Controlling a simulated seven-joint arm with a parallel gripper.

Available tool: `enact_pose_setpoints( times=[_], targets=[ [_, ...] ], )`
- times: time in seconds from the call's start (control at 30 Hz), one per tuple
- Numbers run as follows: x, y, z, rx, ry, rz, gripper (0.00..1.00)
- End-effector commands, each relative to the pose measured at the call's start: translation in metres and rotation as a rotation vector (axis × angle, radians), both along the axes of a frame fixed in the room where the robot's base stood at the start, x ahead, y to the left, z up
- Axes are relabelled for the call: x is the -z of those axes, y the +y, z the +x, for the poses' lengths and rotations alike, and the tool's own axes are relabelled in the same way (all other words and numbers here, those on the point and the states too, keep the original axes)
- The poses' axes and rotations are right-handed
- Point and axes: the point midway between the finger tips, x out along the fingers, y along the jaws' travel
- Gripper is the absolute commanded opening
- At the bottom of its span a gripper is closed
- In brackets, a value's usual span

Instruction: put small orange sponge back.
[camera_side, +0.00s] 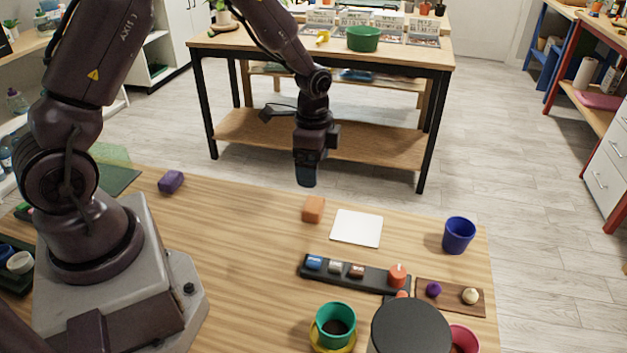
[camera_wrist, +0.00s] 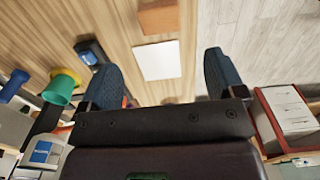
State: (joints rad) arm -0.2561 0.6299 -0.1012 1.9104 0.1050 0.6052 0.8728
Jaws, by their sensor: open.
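The small orange sponge (camera_side: 313,209) is a block lying on the wooden table, just left of a flat white square (camera_side: 356,228) in the side view. In the wrist view the sponge (camera_wrist: 158,17) is at the top edge, partly cut off, with the white square (camera_wrist: 157,60) close below it. My gripper (camera_side: 306,176) hangs above the table near its far edge, pointing down, apart from the sponge. In the wrist view its two dark fingers (camera_wrist: 162,72) are spread wide with nothing held between them.
A purple block (camera_side: 171,182) lies at the left. A black tray (camera_side: 345,276) with small blocks, a wooden board (camera_side: 463,310), a blue cup (camera_side: 459,236) and a green pot (camera_side: 335,324) stand right and front. Bare tabletop lies left of the sponge.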

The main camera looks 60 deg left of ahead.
Motion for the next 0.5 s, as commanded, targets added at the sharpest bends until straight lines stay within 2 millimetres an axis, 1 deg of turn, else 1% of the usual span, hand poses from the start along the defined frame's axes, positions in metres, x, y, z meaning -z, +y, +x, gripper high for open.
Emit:
enact_pose_setpoints(
  times=[0.13,0.17,0.23,0.27,0.3,0.37,0.4,0.47,0.5],
  targets=[
    [-0.016,-0.001,-0.001,-0.011,-0.011,0.004,0.88],
    [-0.023,-0.002,-0.001,-0.019,-0.018,0.006,0.88],
    [-0.043,-0.006,-0.005,-0.053,-0.042,0.016,0.88],
    [-0.055,-0.008,-0.007,-0.075,-0.058,0.021,0.88],
    [-0.072,-0.011,-0.012,-0.107,-0.081,0.027,0.88],
    [-0.099,-0.017,-0.022,-0.164,-0.12,0.032,0.88],
    [-0.117,-0.021,-0.03,-0.207,-0.146,0.033,0.88],
    [-0.142,-0.028,-0.045,-0.273,-0.188,0.03,0.88],
    [-0.157,-0.032,-0.055,-0.316,-0.215,0.024,0.88]
  ],
)
